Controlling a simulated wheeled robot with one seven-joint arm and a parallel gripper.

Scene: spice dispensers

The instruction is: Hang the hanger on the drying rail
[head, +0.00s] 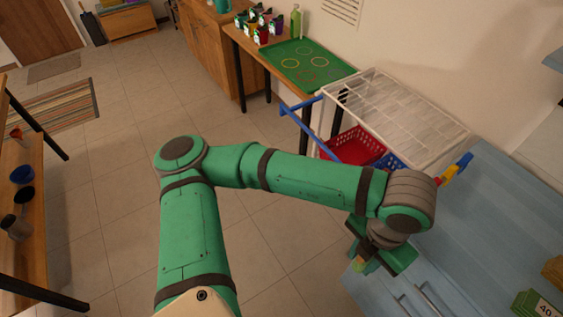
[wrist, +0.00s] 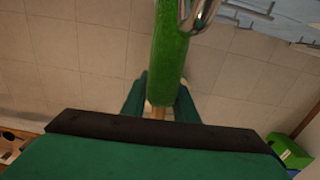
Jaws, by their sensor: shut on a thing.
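In the wrist view, my gripper (wrist: 158,108) is shut on a fuzzy green bar, which I take to be the hanger (wrist: 170,55). A shiny curved metal piece (wrist: 203,14) shows at its top end. In the head view, my gripper (head: 362,260) is over the front left edge of the blue counter; the hanger cannot be made out there. A blue bar (head: 300,104), likely the drying rail, sticks out left of a white wire rack (head: 395,105), behind my forearm and apart from my gripper. Its far parts are partly hidden.
A red basket (head: 355,145) and a blue basket (head: 392,161) sit under the rack. The blue counter (head: 500,225) has green cards (head: 535,305) at right. A green tray (head: 305,62) and several spice dispensers stand on a wooden table behind.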

